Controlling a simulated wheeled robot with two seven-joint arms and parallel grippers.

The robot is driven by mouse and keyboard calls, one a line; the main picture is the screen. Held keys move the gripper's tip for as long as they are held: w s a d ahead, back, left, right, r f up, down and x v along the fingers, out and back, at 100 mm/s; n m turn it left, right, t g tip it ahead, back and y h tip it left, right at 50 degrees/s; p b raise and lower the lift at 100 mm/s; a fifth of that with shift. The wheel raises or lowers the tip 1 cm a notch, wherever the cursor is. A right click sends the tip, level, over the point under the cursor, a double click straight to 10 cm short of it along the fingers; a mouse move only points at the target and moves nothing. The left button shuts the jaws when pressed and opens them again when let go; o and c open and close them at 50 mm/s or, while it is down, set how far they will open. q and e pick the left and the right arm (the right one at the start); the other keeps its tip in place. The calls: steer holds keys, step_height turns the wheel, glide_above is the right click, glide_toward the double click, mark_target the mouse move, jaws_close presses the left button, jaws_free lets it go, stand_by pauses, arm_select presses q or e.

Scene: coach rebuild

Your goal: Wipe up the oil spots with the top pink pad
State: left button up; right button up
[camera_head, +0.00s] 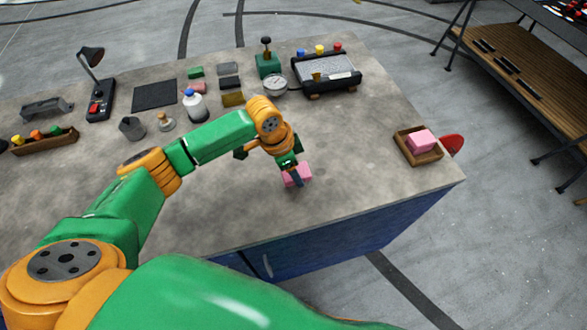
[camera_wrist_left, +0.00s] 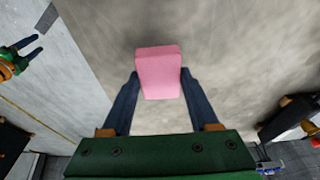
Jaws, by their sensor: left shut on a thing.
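A pink pad (camera_head: 297,174) is between the fingers of my left gripper (camera_head: 292,180), over the front part of the grey worktop (camera_head: 350,195). In the left wrist view my left gripper (camera_wrist_left: 159,82) is shut on this pad (camera_wrist_left: 158,66), one dark finger on each side. I cannot tell whether the pad touches the worktop. Another pink pad (camera_head: 421,140) lies in a small wooden tray (camera_head: 405,151) near the right edge. I cannot tell any oil spots from the mottled surface. My right gripper (camera_wrist_left: 28,52) shows small at the left of the left wrist view, fingers apart.
A bottle (camera_head: 195,106), a grey cup (camera_head: 131,129), a dial gauge (camera_head: 275,85) and a dark-framed device (camera_head: 327,74) stand farther back. A red disc (camera_head: 452,144) sticks out beyond the tray. The worktop between my left gripper and the tray is clear.

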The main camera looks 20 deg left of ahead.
arm_select(q)
steer(key=v, duration=0.3)
steer(key=shift+w+d+r, duration=0.15)
steer(key=shift+w, duration=0.05)
steer(key=shift+s+d+r, duration=0.1)
steer(key=shift+r, duration=0.25)
stand_by(0.3)
